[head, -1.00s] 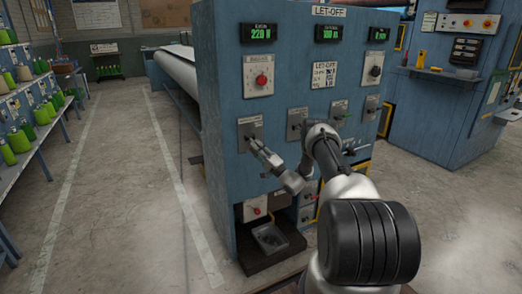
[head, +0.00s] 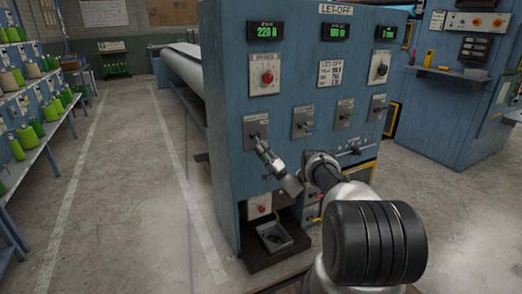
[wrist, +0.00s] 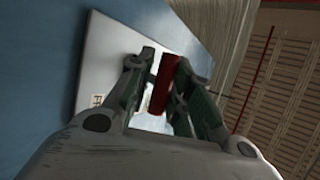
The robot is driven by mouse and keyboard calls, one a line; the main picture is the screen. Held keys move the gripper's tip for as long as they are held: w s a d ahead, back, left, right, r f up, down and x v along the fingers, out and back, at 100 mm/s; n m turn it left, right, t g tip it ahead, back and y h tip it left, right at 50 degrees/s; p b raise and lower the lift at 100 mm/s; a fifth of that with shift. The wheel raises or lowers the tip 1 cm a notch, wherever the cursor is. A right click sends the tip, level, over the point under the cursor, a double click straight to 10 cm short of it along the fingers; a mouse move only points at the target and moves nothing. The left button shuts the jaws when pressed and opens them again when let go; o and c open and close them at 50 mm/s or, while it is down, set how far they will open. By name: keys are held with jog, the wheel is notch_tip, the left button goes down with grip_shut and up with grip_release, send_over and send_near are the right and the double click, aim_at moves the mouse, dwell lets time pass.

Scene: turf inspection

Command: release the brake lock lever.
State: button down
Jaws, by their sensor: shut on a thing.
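My gripper (head: 259,145) is at the leftmost grey lever plate (head: 256,125) on the blue let-off panel. In the wrist view my gripper (wrist: 165,85) has its two fingers on either side of a red lever handle (wrist: 160,88) and is shut on it. The pale plate (wrist: 105,65) lies behind the fingers. In the head view the fingers hide the handle, and the plate's lettering is too small to read. I cannot tell from these views how far the lever is turned.
A red knob (head: 267,77) is above. The left aisle is clear.

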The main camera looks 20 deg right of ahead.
jog(key=c, duration=1.4)
grip_release()
jog(key=shift+r, duration=0.4)
jog(key=shift+f, duration=0.15)
jog(key=shift+s+d+f, duration=0.1)
jog(key=shift+f, duration=0.05)
jog(key=v, duration=1.1)
jog(key=shift+s+d+f, duration=0.15)
jog(key=shift+d+f, duration=0.05)
jog(key=shift+f, duration=0.05)
